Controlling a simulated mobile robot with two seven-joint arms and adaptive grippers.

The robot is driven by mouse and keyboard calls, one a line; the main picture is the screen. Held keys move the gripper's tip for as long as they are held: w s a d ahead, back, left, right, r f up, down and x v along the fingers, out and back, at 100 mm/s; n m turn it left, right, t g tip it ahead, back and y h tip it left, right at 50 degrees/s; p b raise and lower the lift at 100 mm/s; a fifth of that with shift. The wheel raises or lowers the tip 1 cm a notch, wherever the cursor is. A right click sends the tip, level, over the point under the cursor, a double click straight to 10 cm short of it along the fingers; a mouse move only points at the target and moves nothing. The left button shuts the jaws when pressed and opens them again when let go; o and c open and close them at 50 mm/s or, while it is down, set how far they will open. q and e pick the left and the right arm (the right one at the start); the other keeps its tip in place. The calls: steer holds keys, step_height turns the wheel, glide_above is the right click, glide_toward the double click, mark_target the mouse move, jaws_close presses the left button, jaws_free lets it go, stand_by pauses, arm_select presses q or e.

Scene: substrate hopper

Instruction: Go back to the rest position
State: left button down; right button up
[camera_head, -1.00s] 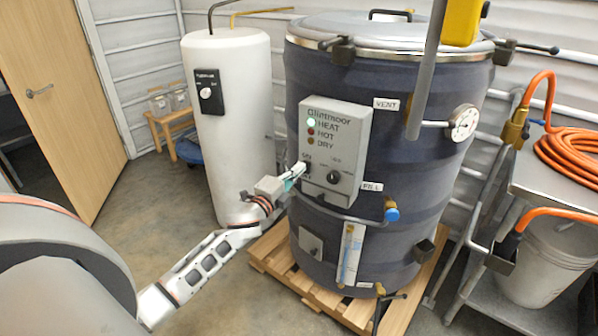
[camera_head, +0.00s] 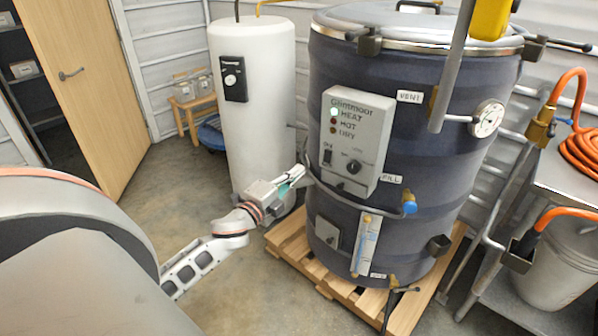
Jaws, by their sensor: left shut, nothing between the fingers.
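My left gripper (camera_head: 297,177) is shut and empty. The box has a lit HEAT lamp (camera_head: 334,112), HOT and DRY lamps that look dark, a switch (camera_head: 327,156) and a dial (camera_head: 353,167). Whether the gripper touches the drum or its pipe I cannot tell. My left arm reaches in from the lower left. My right gripper is not in view.
The drum stands on a wooden pallet (camera_head: 290,243). A white tank (camera_head: 262,100) stands close behind my left arm. A steel cart (camera_head: 565,185) with an orange hose (camera_head: 582,140) is at the right. A wooden door (camera_head: 85,80) is at the left. Floor between door and pallet is clear.

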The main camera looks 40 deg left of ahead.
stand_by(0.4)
arm_select(q)
steer(key=s+d+f+n+g+h, duration=0.3)
steer(key=s+d+f+n+g, duration=0.4)
steer(key=s+d+f+n, duration=0.6)
steer(key=s+d+f, duration=1)
steer(key=s+f, duration=0.1)
steer(key=f, duration=0.3)
steer(key=shift+s+d+f+g, duration=0.2)
steer(key=shift+d+g, duration=0.1)
steer(key=shift+g, duration=0.1)
